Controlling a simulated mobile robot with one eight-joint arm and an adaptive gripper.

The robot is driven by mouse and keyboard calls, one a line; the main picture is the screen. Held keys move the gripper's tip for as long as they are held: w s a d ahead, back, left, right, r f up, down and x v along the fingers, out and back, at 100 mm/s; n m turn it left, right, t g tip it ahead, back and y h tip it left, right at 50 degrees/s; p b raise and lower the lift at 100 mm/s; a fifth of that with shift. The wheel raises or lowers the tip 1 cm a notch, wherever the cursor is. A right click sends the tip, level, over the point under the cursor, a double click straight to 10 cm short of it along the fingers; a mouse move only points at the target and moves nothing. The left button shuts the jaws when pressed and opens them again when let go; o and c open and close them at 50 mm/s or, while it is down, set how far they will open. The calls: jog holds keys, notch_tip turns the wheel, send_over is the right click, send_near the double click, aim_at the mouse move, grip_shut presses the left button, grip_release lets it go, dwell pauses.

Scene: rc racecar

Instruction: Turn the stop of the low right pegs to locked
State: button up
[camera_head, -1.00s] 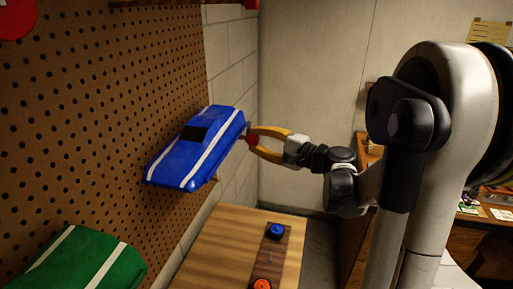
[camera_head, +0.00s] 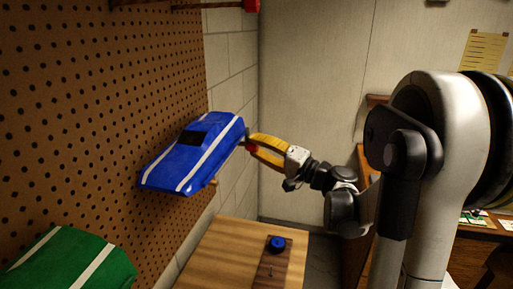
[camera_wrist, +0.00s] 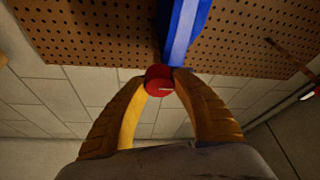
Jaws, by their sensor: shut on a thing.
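A red round stop (camera_wrist: 159,80) with a small pale mark on its face sits at the middle of the wrist view, beside the end of the blue car body. My gripper (camera_head: 249,146) has its yellow fingers shut on this stop, one finger on each side. The stop shows only as a bit of red at the fingertips in the head view. The blue car body (camera_head: 195,153) with white stripes rests tilted against the pegboard, and a wooden peg (camera_head: 213,183) shows beneath it. I cannot tell from the mark whether the stop is locked.
The brown pegboard (camera_head: 90,110) fills the left. A green striped body (camera_head: 70,268) is at lower left. A wooden table (camera_head: 215,258) below bears a dark strip with a blue knob (camera_head: 277,244). Another red piece (camera_head: 251,5) is at the top.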

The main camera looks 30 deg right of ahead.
jog(key=o, duration=1.2)
jog(key=v, duration=1.2)
